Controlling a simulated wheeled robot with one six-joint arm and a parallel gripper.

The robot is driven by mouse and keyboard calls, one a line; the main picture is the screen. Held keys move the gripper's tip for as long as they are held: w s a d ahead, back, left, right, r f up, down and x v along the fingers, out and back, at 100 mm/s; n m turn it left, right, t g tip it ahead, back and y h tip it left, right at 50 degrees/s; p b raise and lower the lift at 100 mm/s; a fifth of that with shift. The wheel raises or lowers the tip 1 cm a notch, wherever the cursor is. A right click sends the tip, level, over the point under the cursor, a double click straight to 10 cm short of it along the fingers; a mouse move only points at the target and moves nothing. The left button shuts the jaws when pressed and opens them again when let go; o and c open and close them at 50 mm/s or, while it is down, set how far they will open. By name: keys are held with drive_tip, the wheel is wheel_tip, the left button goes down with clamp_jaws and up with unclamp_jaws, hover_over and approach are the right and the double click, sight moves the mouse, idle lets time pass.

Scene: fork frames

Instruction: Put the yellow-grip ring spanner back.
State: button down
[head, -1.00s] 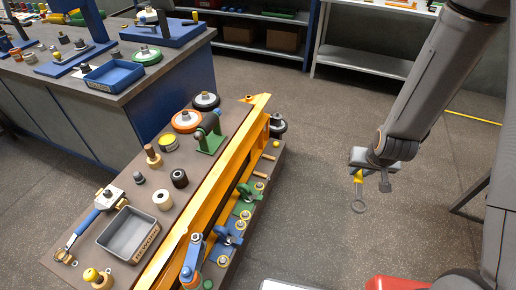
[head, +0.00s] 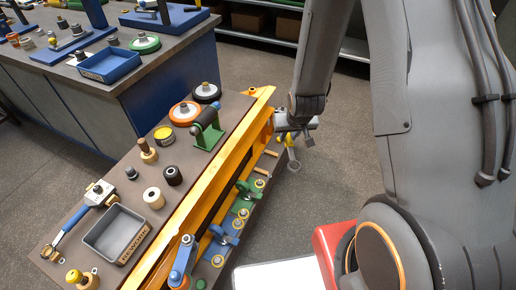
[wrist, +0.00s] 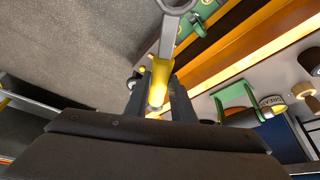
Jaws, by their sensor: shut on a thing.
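The yellow-grip ring spanner (head: 293,163) hangs from my gripper (head: 288,136) with its grey ring end down. In the wrist view my jaws (wrist: 159,98) are shut on its yellow grip (wrist: 158,78), and the grey shank and ring (wrist: 172,18) point away from them. In the head view it is beside the far end of the orange rail, over the right side of the cart. Two light wooden pegs (head: 266,162) stick out on that side just left of the spanner. I cannot tell whether the spanner touches anything.
The orange rail (head: 220,195) runs along the cart's edge. Blue and green clamps (head: 238,210) sit along its side toward me. The cart top holds a grey tray (head: 116,235), a green stand (head: 208,132) and several rollers. Open floor (head: 330,185) lies to the right.

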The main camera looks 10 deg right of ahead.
drive_tip(key=w+f+m+b, duration=0.1)
drive_tip(key=w+f+b, duration=0.9)
drive_tip(key=f, duration=0.4)
drive_tip(key=w+f+m+h+b, duration=0.1)
drive_tip(key=w+f+m+b, duration=0.1)
drive_tip(key=w+f+b, duration=0.9)
drive_tip(key=w+f+m+h+b, duration=0.1)
drive_tip(key=w+f+m+b, duration=0.1)
drive_tip(key=w+f+b, duration=0.8)
drive_tip(key=shift+w+f+g+b, duration=0.3)
drive_tip(key=shift+f+b, duration=0.15)
drive_tip(key=shift+f, duration=3.15)
drive_tip(key=shift+s, duration=0.1)
drive_tip(key=shift+f+b, duration=1.75)
drive_tip(key=shift+f, duration=1.85)
drive_tip(key=shift+f, duration=0.15)
drive_tip(key=c, duration=1.4)
unclamp_jaws()
drive_tip(key=shift+c, duration=0.2)
